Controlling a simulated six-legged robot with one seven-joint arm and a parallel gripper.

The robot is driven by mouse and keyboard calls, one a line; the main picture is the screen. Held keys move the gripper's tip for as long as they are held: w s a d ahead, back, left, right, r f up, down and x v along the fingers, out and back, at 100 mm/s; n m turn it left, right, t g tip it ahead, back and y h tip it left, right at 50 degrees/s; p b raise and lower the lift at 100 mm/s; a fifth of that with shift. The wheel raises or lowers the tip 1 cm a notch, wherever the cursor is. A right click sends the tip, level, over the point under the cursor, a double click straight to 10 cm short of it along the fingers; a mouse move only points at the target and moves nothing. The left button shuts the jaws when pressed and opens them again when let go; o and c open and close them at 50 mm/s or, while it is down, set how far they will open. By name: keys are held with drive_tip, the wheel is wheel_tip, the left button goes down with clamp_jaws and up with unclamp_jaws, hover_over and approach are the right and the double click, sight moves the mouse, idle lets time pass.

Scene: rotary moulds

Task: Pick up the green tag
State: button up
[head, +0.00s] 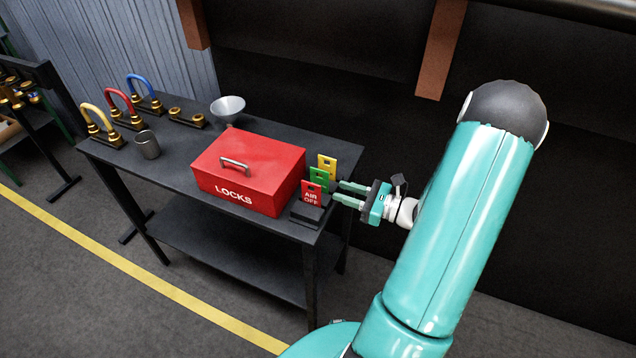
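The green tag (319,175) stands upright in a dark holder (307,213) at the right end of the table. It sits between a red tag (311,193) in front and a yellow tag (327,164) behind, and the red one hides its lower part. My gripper (340,193) comes in from the right with its two fingers apart and pointing left at the tags. The fingertips are close to the right edges of the green and red tags. I cannot tell whether they touch or straddle a tag.
A red box marked LOCKS (250,172) stands just left of the tags on the dark table (185,172). Bare tabletop lies between.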

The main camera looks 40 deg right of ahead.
sight(328, 188)
drive_tip(key=x, duration=0.7)
drive_tip(key=shift+a+f, duration=0.1)
drive_tip(key=shift+a, duration=0.05)
clamp_jaws()
